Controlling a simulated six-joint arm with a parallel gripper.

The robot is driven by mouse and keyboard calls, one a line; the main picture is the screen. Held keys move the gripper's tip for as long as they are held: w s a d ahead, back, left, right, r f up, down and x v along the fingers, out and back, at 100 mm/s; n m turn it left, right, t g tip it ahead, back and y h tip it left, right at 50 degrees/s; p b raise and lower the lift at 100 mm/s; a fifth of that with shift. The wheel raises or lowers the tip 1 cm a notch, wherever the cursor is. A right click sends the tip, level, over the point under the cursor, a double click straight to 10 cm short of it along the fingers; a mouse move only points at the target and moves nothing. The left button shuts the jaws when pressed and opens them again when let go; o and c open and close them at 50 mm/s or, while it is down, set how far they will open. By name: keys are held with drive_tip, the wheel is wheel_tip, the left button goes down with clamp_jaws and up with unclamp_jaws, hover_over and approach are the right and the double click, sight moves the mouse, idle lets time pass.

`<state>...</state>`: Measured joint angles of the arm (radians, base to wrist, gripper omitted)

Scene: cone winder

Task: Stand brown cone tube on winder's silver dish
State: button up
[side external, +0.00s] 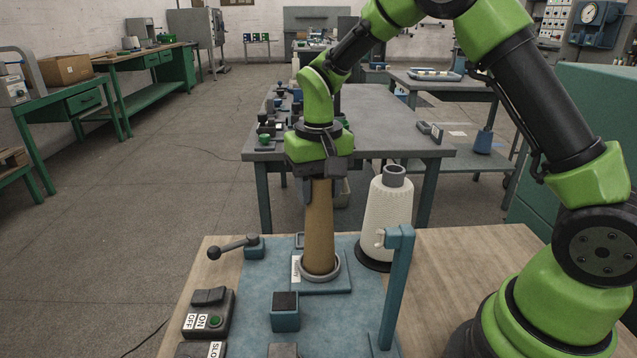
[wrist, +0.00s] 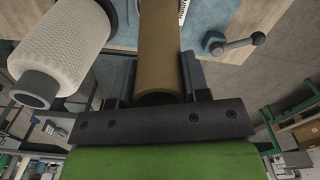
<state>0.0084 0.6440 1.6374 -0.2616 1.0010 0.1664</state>
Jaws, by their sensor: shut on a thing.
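The brown cone tube (side external: 319,225) stands about upright in the side external view, its wide end down at the silver dish (side external: 334,268). Its lower end appears to be within the dish's rim; I cannot tell whether it bears on the dish floor. My gripper (side external: 319,180) is above the dish and shut on the tube's narrow top end. In the wrist view the tube (wrist: 160,50) runs between the two fingers of my gripper (wrist: 158,85), and the dish is hidden. The dish sits on the blue winder plate (side external: 260,290).
A white yarn cone (side external: 390,215) stands close behind and right of the dish. A blue post (side external: 396,290) rises at front right. A black-knobbed lever (side external: 236,246) is at left. A switch box (side external: 209,312) and a small blue block (side external: 285,312) are in front.

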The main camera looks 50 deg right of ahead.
drive_tip(key=o, duration=0.9)
drive_tip(key=shift+o, duration=0.2)
wheel_tip(320, 180, up, 10)
drive_tip(key=shift+f, duration=0.1)
drive_tip(key=s+a+r+t+y, duration=0.1)
drive_tip(key=s+r+t, duration=0.1)
drive_tip(key=s, duration=0.8)
drive_tip(key=s+a+r+n+t+y, duration=0.1)
drive_tip(key=s+t, duration=0.4)
drive_tip(key=s, duration=0.5)
wheel_tip(320, 180, up, 2)
drive_tip(key=shift+a+r, duration=0.1)
drive_tip(key=shift+a, duration=0.35)
